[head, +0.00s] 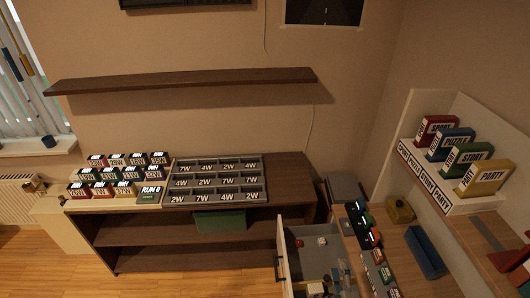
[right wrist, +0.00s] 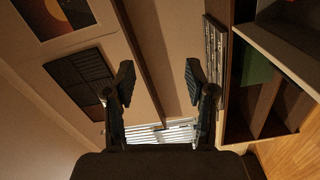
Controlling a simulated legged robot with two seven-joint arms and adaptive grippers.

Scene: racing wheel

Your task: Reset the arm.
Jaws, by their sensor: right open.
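My right gripper (right wrist: 160,82) is open and empty in the right wrist view, its two dark fingers apart and no object between them. Behind the fingers are the wall, the wall shelf and the window blinds (right wrist: 165,133). In the head view I cannot clearly make out its fingers. My left gripper is not in view.
A low shelf unit (head: 185,232) carries a labelled grey tray (head: 216,202) and several small boxes (head: 118,159). A wall shelf (head: 185,80) hangs above. An open drawer (head: 290,262) juts out at lower middle. At right, a white rack (head: 460,203) holds several upright boxes.

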